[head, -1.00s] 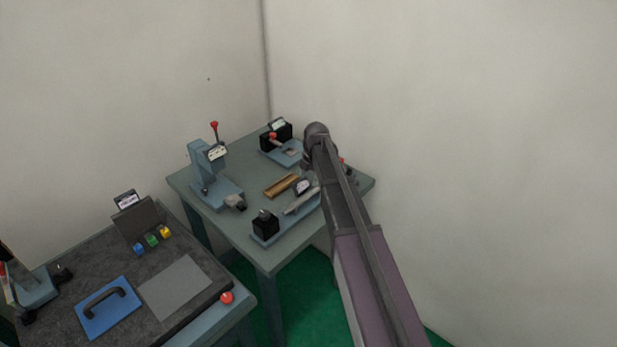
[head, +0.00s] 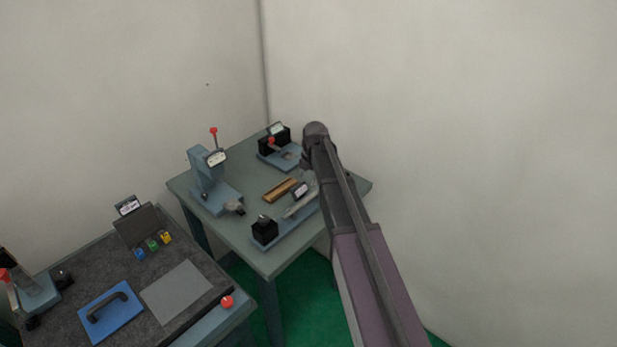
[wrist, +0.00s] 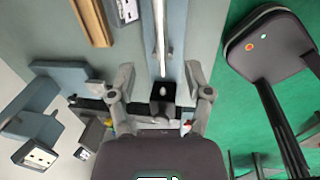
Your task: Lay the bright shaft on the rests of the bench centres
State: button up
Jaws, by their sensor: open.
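The bench centres (head: 287,235) are a long blue-grey base with a black block at its near end, on the far green-grey table. The bright shaft (wrist: 161,40) is a thin silvery rod lying lengthwise along that base in the wrist view. In the head view it is a pale bar (head: 300,206), partly hidden by my arm. I cannot tell whether it sits on the rests. My gripper (wrist: 160,88) is open, with one finger on each side of the base, near a dark block at the shaft's end. Nothing shows gripped between the fingers.
A tan grooved block (head: 280,189) lies beside the bench centres. A press-like blue fixture (head: 208,180) and a black-headed fixture (head: 275,140) stand behind. A second bench (head: 150,262) is at the left, with a blue plate (head: 110,312) on it. Walls close the corner.

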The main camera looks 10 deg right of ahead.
jog(key=s+m+g+h, duration=0.1)
jog(key=s+m, duration=2.4)
jog(key=s, duration=0.2)
jog(key=shift+s+a, duration=0.3)
jog(key=shift+a, duration=0.15)
